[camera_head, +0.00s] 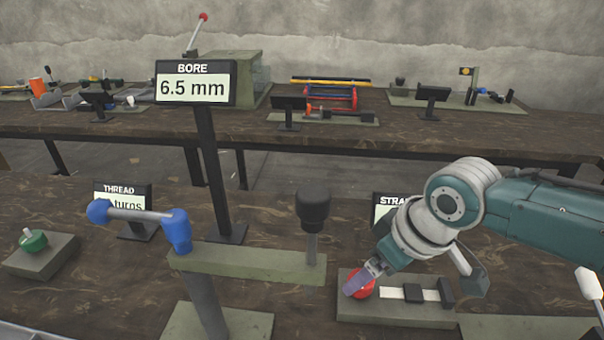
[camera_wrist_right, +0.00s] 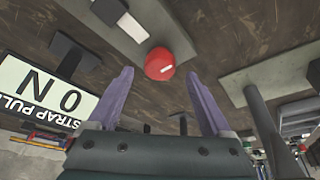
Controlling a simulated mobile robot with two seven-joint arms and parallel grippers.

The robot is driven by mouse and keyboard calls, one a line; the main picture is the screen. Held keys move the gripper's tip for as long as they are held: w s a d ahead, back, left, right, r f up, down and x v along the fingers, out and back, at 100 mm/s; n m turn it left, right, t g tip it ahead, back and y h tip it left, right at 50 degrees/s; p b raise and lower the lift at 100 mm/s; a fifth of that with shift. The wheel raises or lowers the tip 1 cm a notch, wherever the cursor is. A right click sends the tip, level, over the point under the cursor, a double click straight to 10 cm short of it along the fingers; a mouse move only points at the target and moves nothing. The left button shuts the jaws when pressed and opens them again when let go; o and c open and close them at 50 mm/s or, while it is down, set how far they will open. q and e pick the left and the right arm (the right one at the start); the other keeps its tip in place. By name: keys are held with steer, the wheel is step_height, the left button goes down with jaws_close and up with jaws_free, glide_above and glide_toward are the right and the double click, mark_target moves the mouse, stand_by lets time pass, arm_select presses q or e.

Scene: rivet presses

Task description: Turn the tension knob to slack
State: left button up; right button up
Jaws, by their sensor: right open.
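A red round knob (camera_head: 368,291) sits at the left end of a grey-green base plate (camera_head: 400,314) at the front right. My right gripper (camera_head: 354,287) reaches down to it from the right, and one purple finger covers part of it. The strap display, partly hidden by my arm in the head view, reads upside down as "0 N" in the wrist view (camera_wrist_right: 40,92). My left gripper is out of view.
A black-knobbed lever (camera_head: 313,206) and a blue-ended handle (camera_head: 140,214) stand left. A green knob (camera_head: 33,240) is far left. The "BORE 6.5 mm" display (camera_head: 195,84) stands behind.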

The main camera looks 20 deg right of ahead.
steer(key=p+v, duration=0.2)
steer(key=v, duration=0.5)
steer(key=shift+r, duration=0.35)
steer(key=shift+s, duration=0.1)
steer(key=s+a+n, duration=0.1)
steer(key=s+a, duration=0.7)
steer(key=s+r+m, duration=0.2)
steer(key=s+r, duration=0.4)
steer(key=s, duration=0.3)
step_height(320, 180, up, 36)
steer(key=h+p, duration=0.1)
steer(key=p, duration=3.5)
steer(key=shift+d+g, duration=0.4)
